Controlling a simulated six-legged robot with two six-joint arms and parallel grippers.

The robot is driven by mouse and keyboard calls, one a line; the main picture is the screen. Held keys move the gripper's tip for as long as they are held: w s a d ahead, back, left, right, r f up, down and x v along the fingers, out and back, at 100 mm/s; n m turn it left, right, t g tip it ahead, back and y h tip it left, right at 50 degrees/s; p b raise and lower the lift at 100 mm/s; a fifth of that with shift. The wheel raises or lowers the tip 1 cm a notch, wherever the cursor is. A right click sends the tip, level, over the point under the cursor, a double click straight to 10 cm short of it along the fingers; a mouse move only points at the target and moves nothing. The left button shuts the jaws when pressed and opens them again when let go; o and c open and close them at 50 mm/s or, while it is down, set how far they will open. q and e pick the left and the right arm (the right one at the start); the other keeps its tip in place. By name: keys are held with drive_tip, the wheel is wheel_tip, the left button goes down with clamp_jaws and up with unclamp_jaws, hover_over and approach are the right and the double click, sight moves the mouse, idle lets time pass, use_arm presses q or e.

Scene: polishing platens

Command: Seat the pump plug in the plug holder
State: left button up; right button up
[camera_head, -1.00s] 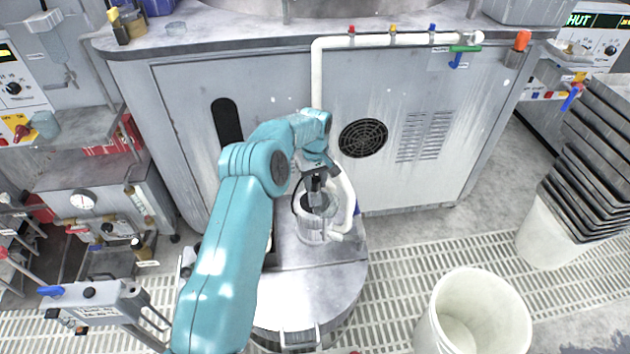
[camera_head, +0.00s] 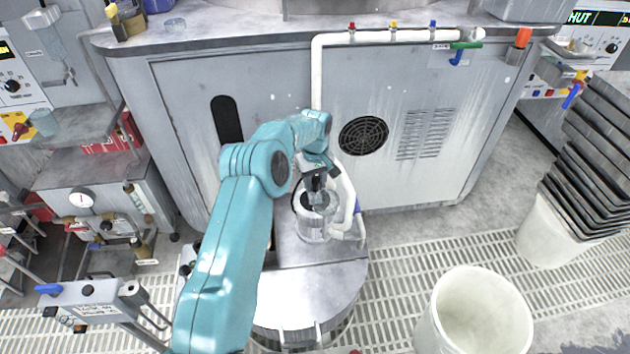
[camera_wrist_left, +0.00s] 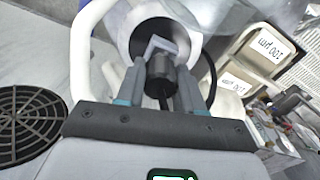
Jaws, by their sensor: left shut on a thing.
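My left gripper (camera_head: 318,184) reaches down over the pump (camera_head: 313,228) on the round grey tank lid. In the left wrist view its two fingers (camera_wrist_left: 160,85) are closed on the sides of the black pump plug (camera_wrist_left: 161,72). A black cable hangs from the plug and loops to one side. A grey angled piece (camera_wrist_left: 152,47) sits right at the far end of the plug, over a dark round opening. I cannot tell whether it belongs to the plug or is the plug holder, nor whether the plug is seated. My right gripper is out of view.
A white hose (camera_head: 349,195) curves close beside the gripper. The grey cabinet (camera_head: 270,95) with a black round fan grille (camera_head: 363,138) stands behind. A white bucket (camera_head: 428,325) is at front right. Two cream boxes with labels (camera_wrist_left: 235,84) lie beside the plug in the wrist view.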

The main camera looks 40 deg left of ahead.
sight(314, 180)
use_arm(q)
drive_tip(key=shift+f+b, duration=0.65)
drive_tip(key=shift+f, duration=0.45)
drive_tip(key=o, duration=1.1)
drive_tip(key=shift+o, duration=0.2)
drive_tip(key=shift+r, duration=0.2)
wheel_tip(314, 180, up, 16)
drive_tip(key=p, duration=0.3)
drive_tip(key=shift+s, duration=0.1)
